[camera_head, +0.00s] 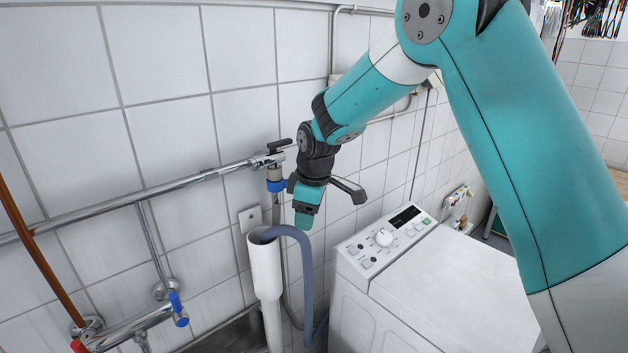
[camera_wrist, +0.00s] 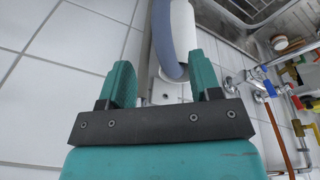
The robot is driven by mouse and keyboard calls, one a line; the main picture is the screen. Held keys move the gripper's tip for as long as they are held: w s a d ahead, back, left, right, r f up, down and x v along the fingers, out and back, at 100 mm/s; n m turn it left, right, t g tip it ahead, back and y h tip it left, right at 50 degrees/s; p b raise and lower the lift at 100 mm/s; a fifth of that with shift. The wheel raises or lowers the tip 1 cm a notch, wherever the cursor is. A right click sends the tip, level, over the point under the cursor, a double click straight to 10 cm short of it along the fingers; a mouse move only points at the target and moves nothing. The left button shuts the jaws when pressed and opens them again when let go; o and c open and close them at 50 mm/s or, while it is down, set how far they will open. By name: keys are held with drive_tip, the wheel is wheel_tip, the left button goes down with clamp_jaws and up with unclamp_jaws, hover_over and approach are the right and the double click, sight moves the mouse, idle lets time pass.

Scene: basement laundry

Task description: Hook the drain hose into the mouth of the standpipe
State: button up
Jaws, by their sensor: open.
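The grey-blue drain hose (camera_head: 301,250) rises beside the white standpipe (camera_head: 266,272) in the head view, bends over, and its end goes into the pipe's mouth. How deep the end sits is hidden. My gripper (camera_head: 303,222) is just above the hose's bend and to the right of the mouth. In the wrist view my gripper (camera_wrist: 162,72) has its two green fingers apart with nothing clamped between them. The hose (camera_wrist: 162,30) and the standpipe (camera_wrist: 183,35) show beyond the fingers, side by side, with the hose's bend meeting the pipe's mouth.
A white washing machine (camera_head: 385,300) with a control panel stands right of the hose. A chrome pipe (camera_head: 130,200) with a blue-collared tap (camera_head: 276,180) runs along the tiled wall close to my gripper. A steel sink (camera_wrist: 245,22) shows in the wrist view.

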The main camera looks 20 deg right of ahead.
wheel_tip(320, 180, up, 12)
drive_tip(key=s+b, duration=0.2)
drive_tip(key=s+a+f+m+y, duration=0.1)
drive_tip(key=s+a, duration=0.1)
drive_tip(key=s, duration=0.8)
drive_tip(key=s+a+f+m+g+y, duration=0.1)
drive_tip(key=s+a, duration=0.2)
drive_tip(key=s, duration=0.7)
drive_tip(key=s+a+f+m+g+y, duration=0.1)
drive_tip(key=s+a+m, duration=0.1)
drive_tip(key=s, duration=0.8)
drive_tip(key=shift+s+a+f, duration=0.25)
drive_tip(key=shift+a+f, duration=0.05)
drive_tip(key=shift+a, duration=0.2)
